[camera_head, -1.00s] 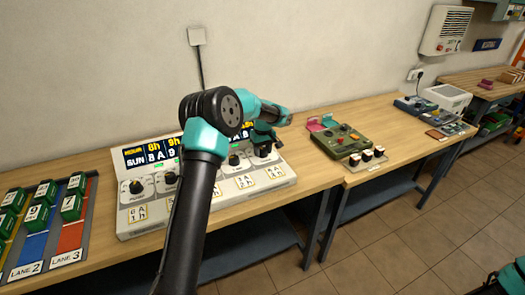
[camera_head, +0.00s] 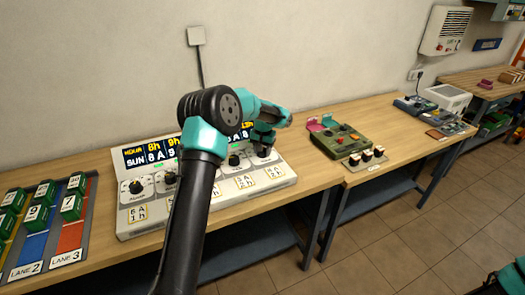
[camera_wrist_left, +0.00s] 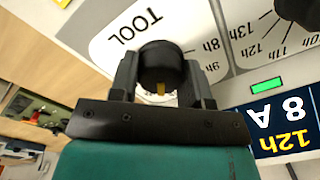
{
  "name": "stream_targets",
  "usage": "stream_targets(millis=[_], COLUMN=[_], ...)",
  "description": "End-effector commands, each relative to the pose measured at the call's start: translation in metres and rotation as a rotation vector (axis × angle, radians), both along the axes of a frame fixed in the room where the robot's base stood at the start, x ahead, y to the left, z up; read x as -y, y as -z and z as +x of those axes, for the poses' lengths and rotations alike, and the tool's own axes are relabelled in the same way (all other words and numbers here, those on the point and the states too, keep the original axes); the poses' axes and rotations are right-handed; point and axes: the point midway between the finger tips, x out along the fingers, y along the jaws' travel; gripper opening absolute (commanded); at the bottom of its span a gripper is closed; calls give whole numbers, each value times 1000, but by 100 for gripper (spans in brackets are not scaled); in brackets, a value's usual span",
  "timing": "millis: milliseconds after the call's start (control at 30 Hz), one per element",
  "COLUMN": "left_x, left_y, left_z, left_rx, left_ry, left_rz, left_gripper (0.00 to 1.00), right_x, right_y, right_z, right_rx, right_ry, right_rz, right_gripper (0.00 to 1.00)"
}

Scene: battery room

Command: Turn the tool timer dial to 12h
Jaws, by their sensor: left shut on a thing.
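The TOOL timer dial, a black round knob (camera_wrist_left: 160,62), sits on a white panel in the left wrist view, between the two fingers of my left gripper (camera_wrist_left: 162,85). The fingers are shut on the knob. Its yellow pointer mark (camera_wrist_left: 160,88) faces the gripper's base. The 8h and 9h marks show beside the right finger; the other marks of this dial are hidden. In the head view my left gripper (camera_head: 264,144) is at the right end of the sloped timer panel (camera_head: 140,230).
A neighbouring dial (camera_wrist_left: 295,10) with 11h to 13h marks sits close by in the left wrist view. A display (camera_wrist_left: 285,125) shows 8A and 12h, with a green light (camera_wrist_left: 267,85) above it. A green box (camera_head: 340,140) stands right of the panel on the bench.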

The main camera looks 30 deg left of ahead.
Motion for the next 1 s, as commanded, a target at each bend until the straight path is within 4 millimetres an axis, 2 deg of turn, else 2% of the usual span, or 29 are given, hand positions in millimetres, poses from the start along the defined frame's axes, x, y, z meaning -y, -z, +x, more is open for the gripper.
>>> stream_targets(millis=[333,867,900,1000], left_x=[0,0,0,0], left_y=[-1,-1,-1,-1], left_z=[0,0,0,0], left_rx=[2,2,2,2], left_ry=[181,213,213,213], left_rz=[0,1,1,0], left_gripper=[20,20,46,56], right_x=[0,0,0,0], right_y=[0,0,0,0], right_z=[0,0,0,0], right_rx=[0,0,0,0], right_ry=[0,0,0,0], right_rz=[0,0,0,0], right_gripper=[43,43,43,43])
